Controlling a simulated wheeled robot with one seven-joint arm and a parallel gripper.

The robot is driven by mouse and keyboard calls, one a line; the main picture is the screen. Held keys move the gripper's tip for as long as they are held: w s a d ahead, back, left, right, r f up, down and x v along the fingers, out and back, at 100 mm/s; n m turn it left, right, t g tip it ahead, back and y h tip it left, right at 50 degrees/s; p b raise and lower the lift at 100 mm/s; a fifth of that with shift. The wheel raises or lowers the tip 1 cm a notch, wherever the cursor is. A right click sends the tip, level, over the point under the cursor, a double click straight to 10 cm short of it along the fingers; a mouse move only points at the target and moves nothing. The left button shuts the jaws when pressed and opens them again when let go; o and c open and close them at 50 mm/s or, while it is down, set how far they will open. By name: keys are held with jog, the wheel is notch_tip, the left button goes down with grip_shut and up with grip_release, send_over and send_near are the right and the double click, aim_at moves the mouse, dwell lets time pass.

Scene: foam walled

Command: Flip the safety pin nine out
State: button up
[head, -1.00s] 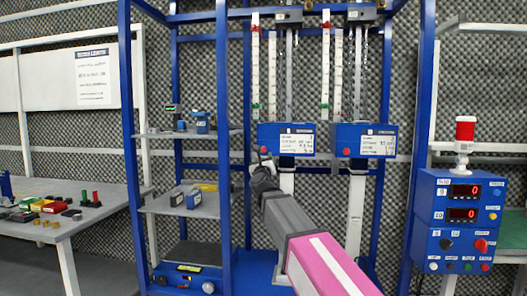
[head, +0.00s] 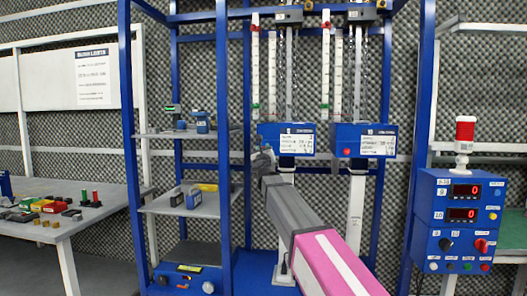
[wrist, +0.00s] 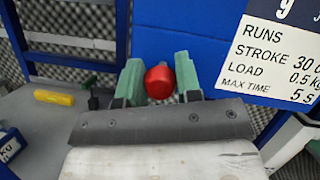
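The unit marked 9 is a blue box (head: 266,132) with a white label, left of the unit marked 10. Its label (wrist: 275,60) also shows large in the wrist view. In the head view my gripper (head: 263,158) covers this knob.
Unit 10 (head: 364,139) stands just right, with its own red knob (head: 347,152). Blue frame posts (head: 223,120) rise on the left. Shelves (head: 185,203) hold small devices. A control box (head: 460,220) with red displays stands at right, a table (head: 60,225) at left.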

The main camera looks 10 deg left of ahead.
grip_shut()
jog(key=shift+s, duration=1.75)
jog(key=o, duration=0.9)
grip_release()
jog(key=shift+o, duration=0.2)
jog(key=a+v, duration=0.1)
jog(key=v, duration=0.9)
jog(key=shift+s+d+f, duration=0.15)
jog(key=shift+s+d, duration=0.2)
jog(key=shift+d, duration=0.15)
